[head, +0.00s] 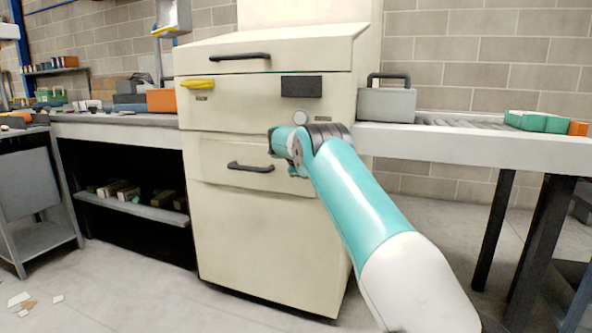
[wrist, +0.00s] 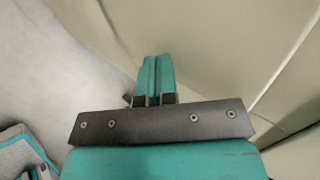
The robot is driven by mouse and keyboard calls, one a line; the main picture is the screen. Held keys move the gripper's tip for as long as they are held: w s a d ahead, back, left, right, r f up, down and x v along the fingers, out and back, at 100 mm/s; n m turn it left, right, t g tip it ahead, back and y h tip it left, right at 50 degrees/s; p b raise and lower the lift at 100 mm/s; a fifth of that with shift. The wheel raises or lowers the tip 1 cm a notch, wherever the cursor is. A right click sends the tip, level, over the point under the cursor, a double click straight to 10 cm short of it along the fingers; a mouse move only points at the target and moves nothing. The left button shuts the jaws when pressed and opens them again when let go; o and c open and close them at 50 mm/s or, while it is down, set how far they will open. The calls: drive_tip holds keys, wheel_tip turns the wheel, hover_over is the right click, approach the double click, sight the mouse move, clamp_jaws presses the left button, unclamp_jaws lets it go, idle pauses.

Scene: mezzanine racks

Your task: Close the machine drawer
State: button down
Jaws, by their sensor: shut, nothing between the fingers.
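The cream machine (head: 260,245) stands upright in the middle of the head view. Its machine drawer (head: 222,152) has a dark bar handle (head: 250,167) and appears to stand slightly out from the body below, though how far is hard to tell. My arm reaches up from the lower right, with its wrist in front of the drawer's right part and hiding it. In the wrist view my gripper (wrist: 157,65) has its teal fingers together and empty. A cream panel (wrist: 225,45) fills the right side there. Contact between fingers and panel cannot be made out.
A bench (head: 110,131) with small parts adjoins the machine's left side. A roller conveyor (head: 460,138) with a grey box (head: 387,104) adjoins its right. The floor (head: 130,270) in front is mostly clear, with scraps at far left.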

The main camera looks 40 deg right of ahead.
drive_tip(key=shift+w+d+r, duration=0.1)
drive_tip(key=shift+d+r, duration=0.05)
drive_tip(key=shift+d, duration=0.25)
drive_tip(key=shift+d, duration=0.2)
drive_tip(key=shift+a, duration=0.15)
drive_tip(key=a+f+b+v, duration=0.2)
drive_tip(key=v, duration=1.1)
drive_tip(key=shift+s, duration=0.4)
drive_tip(key=shift+a+f, duration=0.1)
drive_tip(key=shift+a, duration=0.05)
